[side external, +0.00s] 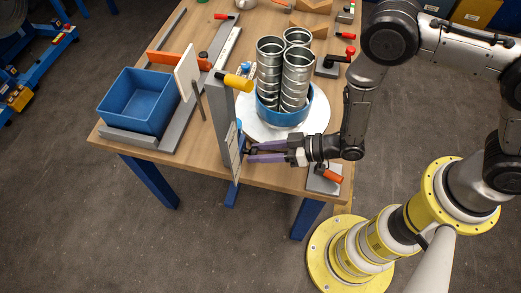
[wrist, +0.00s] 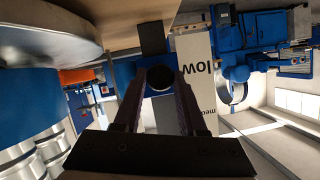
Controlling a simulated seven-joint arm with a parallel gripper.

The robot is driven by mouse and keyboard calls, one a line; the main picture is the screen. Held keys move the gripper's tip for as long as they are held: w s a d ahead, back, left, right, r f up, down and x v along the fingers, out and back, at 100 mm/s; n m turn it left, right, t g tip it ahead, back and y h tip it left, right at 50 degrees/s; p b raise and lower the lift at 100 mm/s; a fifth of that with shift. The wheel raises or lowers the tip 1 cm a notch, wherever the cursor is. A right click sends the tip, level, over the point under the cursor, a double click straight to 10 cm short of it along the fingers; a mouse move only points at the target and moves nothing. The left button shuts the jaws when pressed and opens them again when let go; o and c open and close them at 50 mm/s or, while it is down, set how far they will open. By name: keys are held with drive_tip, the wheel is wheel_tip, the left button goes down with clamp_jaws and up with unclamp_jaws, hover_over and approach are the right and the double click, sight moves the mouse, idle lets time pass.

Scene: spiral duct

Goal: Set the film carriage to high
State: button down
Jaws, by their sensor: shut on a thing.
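The film carriage (wrist: 126,80) is a blue block with a round black knob (wrist: 158,88), low on the upright grey mast (side external: 221,112). In the side view only a small blue part shows beside the mast, just above my gripper (side external: 249,154). My gripper is shut on the knob, with its purple fingers (wrist: 160,78) on either side of it in the wrist view. A white label plate (wrist: 198,62) on the mast reads "low" and part of "med", upside down in the wrist view. The knob is beside "low". No "high" mark is readable.
A blue turntable tray (side external: 283,116) with several shiny spiral ducts (side external: 270,65) stands on a white disc (side external: 318,123), right behind my gripper. A yellow handle (side external: 237,82) sticks out near the mast's top. A blue bin (side external: 139,101) stands left.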

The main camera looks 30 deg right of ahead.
wheel_tip(320, 180, up, 15)
drive_tip(key=shift+f, duration=0.15)
idle(0.4)
drive_tip(key=shift+w, duration=0.1)
drive_tip(key=c, duration=0.6)
unclamp_jaws()
drive_tip(key=shift+o, duration=0.7)
drive_tip(key=shift+f, duration=0.1)
drive_tip(key=v, duration=1.4)
